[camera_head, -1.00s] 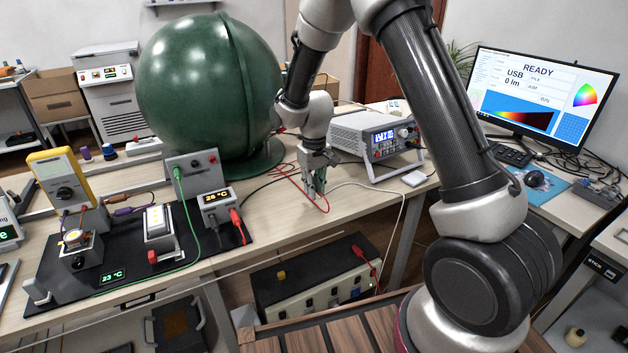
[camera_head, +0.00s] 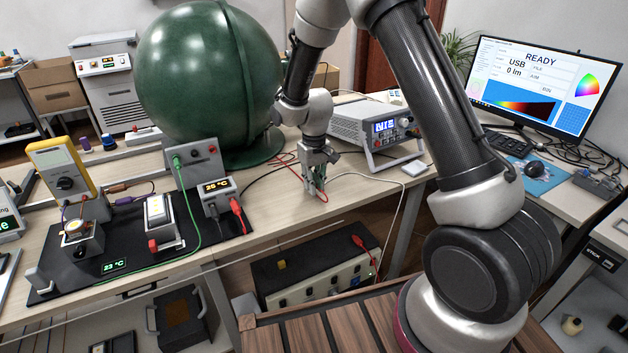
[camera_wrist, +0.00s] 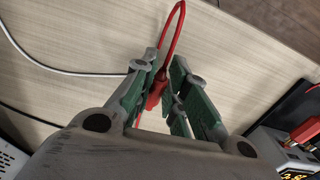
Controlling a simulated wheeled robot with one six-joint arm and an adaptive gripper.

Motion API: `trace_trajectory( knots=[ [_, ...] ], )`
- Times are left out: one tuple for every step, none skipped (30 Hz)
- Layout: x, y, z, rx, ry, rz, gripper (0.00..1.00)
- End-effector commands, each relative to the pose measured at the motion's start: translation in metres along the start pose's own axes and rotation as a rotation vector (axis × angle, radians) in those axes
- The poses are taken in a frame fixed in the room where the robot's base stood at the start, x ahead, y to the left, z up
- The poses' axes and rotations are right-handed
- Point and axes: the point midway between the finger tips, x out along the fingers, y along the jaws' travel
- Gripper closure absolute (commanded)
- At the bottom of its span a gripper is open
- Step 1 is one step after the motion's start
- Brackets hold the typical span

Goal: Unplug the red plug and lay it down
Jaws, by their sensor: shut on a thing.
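My gripper (camera_head: 316,188) is low over the bare table top, in front of the power supply. In the wrist view its green-padded fingers (camera_wrist: 165,72) are closed on a red plug (camera_wrist: 155,92). The plug's red cable (camera_wrist: 178,30) rises from between the fingers and bends over at the top. In the head view the held plug is mostly hidden by the fingers, with some red cable (camera_head: 299,172) beside them. I cannot tell whether the plug touches the table. Another red plug (camera_head: 237,208) sits at the small temperature box (camera_head: 215,195).
A power supply (camera_head: 372,130) stands behind my gripper. A large green sphere (camera_head: 205,80) stands to its left. A black mat (camera_head: 125,245) carries several instruments. A black box (camera_head: 318,265) with another red plug (camera_head: 359,242) is below the table edge. Bare table (camera_head: 275,205) lies around the gripper.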

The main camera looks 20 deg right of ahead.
Motion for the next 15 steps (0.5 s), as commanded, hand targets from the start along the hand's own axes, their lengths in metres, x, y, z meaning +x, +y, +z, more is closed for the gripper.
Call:
trace_trajectory(
  knots=[
    [0.002, 0.000, 0.000, 0.000, 0.000, 0.000, 1.00],
    [0.003, 0.000, 0.000, 0.000, 0.000, 0.000, 1.00],
    [0.005, 0.000, 0.000, 0.000, 0.000, 0.000, 1.00],
    [0.006, 0.000, 0.000, 0.000, 0.000, 0.000, 1.00],
    [0.007, 0.000, 0.000, 0.000, 0.000, 0.000, 1.00],
    [0.009, 0.000, 0.000, 0.000, 0.000, 0.000, 1.00],
    [0.011, 0.000, 0.000, 0.000, 0.000, 0.000, 1.00],
    [0.012, 0.000, 0.000, 0.000, -0.001, 0.000, 1.00],
    [0.013, 0.000, 0.000, 0.000, -0.001, 0.000, 1.00],
    [0.014, 0.000, 0.000, 0.000, -0.001, 0.000, 1.00],
    [0.015, 0.000, 0.000, 0.000, -0.001, 0.000, 1.00],
    [0.017, 0.000, 0.000, 0.000, -0.001, 0.000, 1.00],
    [0.018, 0.000, 0.000, 0.000, 0.000, 0.000, 1.00],
    [0.019, 0.000, 0.000, 0.000, 0.000, 0.000, 1.00],
    [0.021, 0.000, 0.000, 0.000, 0.000, 0.000, 1.00]
  ],
)
